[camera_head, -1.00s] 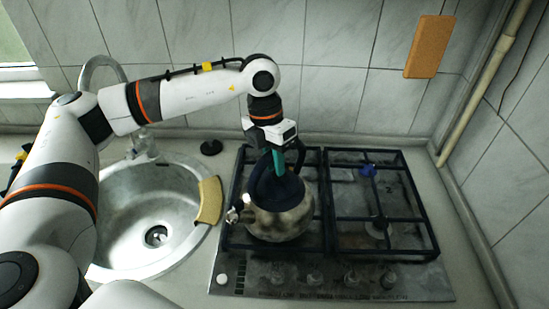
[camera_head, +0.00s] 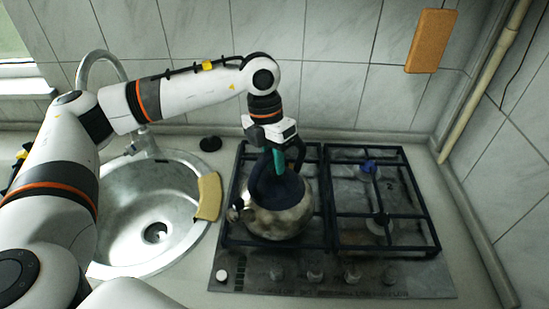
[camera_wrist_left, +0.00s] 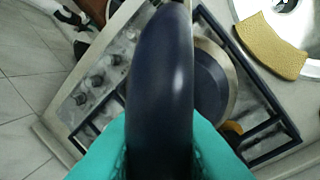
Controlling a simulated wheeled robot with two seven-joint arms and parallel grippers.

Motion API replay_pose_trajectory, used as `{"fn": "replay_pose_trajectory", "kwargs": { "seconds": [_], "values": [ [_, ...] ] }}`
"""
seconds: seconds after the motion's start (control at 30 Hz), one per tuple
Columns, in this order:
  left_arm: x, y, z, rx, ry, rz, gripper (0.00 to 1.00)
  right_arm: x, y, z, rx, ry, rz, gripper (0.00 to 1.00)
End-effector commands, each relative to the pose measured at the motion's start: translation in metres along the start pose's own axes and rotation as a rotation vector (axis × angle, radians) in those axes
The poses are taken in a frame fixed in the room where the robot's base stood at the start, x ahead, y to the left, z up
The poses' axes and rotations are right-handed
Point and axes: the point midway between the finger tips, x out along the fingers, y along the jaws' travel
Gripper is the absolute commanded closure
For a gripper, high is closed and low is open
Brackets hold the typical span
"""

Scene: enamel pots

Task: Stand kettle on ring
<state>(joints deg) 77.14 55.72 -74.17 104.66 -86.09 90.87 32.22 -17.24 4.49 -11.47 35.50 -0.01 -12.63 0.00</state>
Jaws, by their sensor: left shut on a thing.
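The kettle (camera_head: 282,219), a worn metal body with a dark blue top and handle, is upright over the left half of the gas hob (camera_head: 330,280). Its spout points left. My left gripper (camera_head: 275,160) is above it, shut on the dark handle. In the left wrist view the handle (camera_wrist_left: 160,85) fills the middle between the teal fingers, with part of the kettle body (camera_wrist_left: 215,80) behind it. The kettle hides the left front burner ring, and I cannot tell whether its base touches the grate (camera_head: 325,205). My right gripper is not in view.
A sink (camera_head: 125,205) with a tap (camera_head: 145,147) is on the left, with a tan sponge-like piece (camera_head: 208,197) on its right rim. The right grate (camera_head: 405,200) is free of pots; a small blue part (camera_head: 368,167) shows there. Tiled walls stand behind and right.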

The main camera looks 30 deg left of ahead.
Motion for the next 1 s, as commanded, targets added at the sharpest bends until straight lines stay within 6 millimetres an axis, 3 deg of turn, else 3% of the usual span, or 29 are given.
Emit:
{"fn": "replay_pose_trajectory", "kwargs": {
  "seconds": [0.03,0.17,0.43,0.57,1.0],
  "values": [
    [-0.002,0.001,-0.001,0.001,0.006,0.001,0.76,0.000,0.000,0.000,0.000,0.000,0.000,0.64],
    [-0.002,0.001,-0.001,0.001,0.004,0.001,0.55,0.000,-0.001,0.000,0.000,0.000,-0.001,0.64],
    [0.002,0.000,0.001,0.000,-0.004,-0.001,0.55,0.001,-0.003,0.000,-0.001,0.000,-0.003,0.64],
    [-0.007,0.000,-0.001,0.000,0.001,0.000,0.55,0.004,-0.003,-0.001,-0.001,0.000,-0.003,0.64],
    [-0.094,0.001,-0.001,0.000,0.006,0.001,0.55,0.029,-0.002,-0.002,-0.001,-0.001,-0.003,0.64]
  ]
}}
